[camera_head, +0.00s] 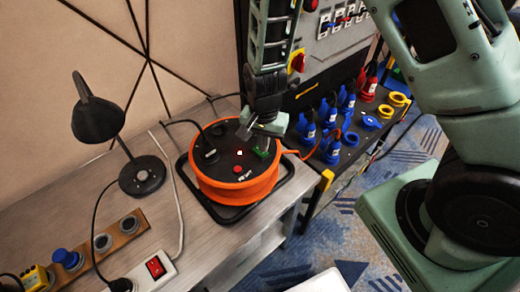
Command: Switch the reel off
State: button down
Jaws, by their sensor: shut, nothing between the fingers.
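The cable reel, with orange cable (235,191) wound around it and a black top, stands on the grey workbench. Black plugs sit in the left part of its top. A small red button (238,169) shows near its front, and a red spot lies near the centre. My gripper (247,132) is shut and empty, pointing down over the back right of the reel top. I cannot tell whether its fingertips touch the reel.
A black desk lamp (141,175) stands left of the reel. A white power strip (140,277) with a red switch (155,267) lies at the bench front. A black panel rack with blue, red and yellow connectors (306,130) stands to the right. Blue patterned carpet lies beyond.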

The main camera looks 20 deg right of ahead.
jog(key=shift+f+b, duration=0.5)
jog(key=shift+f, duration=0.2)
jog(key=shift+r, duration=0.15)
notch_tip(320, 180, up, 7)
jog(key=p, duration=0.6)
dwell(0.4)
dwell(0.4)
jog(key=s+a+r+n+y+b, duration=0.2)
jog(key=s+a+r+n+b, duration=0.2)
jog(key=s+a+r+n, duration=0.4)
jog(key=s+d+r+n+b, duration=0.1)
jog(key=s+r+n, duration=0.1)
jog(key=s+n, duration=0.2)
jog(key=s+r+n+h+b, duration=0.1)
jog(key=s+r+n, duration=0.2)
jog(key=s, duration=0.5)
jog(key=shift+d+r+n+b, duration=0.15)
jog(key=shift+d+n+b, duration=0.2)
jog(key=shift+n, duration=0.25)
